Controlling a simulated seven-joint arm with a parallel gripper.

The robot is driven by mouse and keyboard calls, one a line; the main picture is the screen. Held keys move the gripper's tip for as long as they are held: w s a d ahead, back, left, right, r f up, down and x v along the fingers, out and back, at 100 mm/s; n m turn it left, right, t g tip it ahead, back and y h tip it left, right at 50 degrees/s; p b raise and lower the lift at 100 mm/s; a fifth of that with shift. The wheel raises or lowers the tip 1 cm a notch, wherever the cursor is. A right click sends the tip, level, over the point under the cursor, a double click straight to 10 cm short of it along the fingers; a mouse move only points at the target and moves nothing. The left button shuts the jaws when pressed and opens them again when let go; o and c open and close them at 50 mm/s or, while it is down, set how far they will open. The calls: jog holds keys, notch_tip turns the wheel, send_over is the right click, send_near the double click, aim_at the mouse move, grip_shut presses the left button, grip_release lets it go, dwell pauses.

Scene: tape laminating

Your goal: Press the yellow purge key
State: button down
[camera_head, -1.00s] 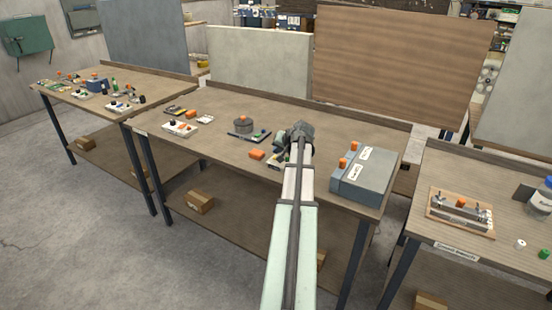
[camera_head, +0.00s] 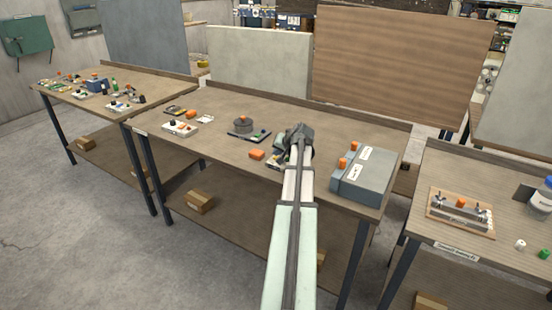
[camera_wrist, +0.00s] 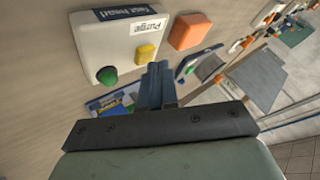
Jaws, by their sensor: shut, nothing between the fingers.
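In the wrist view, a white control box (camera_wrist: 118,32) carries a yellow key (camera_wrist: 146,53) beside a label reading "Purge", and a round green button (camera_wrist: 107,76). My gripper (camera_wrist: 157,70) is shut and empty. Its fingertips appear right by the lower edge of the yellow key; I cannot tell whether they touch it. In the head view my arm's wrist (camera_head: 299,137) is over the middle bench, and it hides the fingertips and the yellow key.
An orange block (camera_wrist: 195,32) lies beside the control box; the head view shows it too (camera_head: 257,155). A large grey-blue box (camera_head: 362,177) with orange knobs stands right of my arm. The bench back (camera_head: 340,112) is mostly clear.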

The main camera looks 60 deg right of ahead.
jog(key=shift+f, duration=0.45)
dwell(0.9)
jog(key=shift+r, duration=0.9)
jog(key=shift+r, duration=0.15)
jog(key=shift+r, duration=2.35)
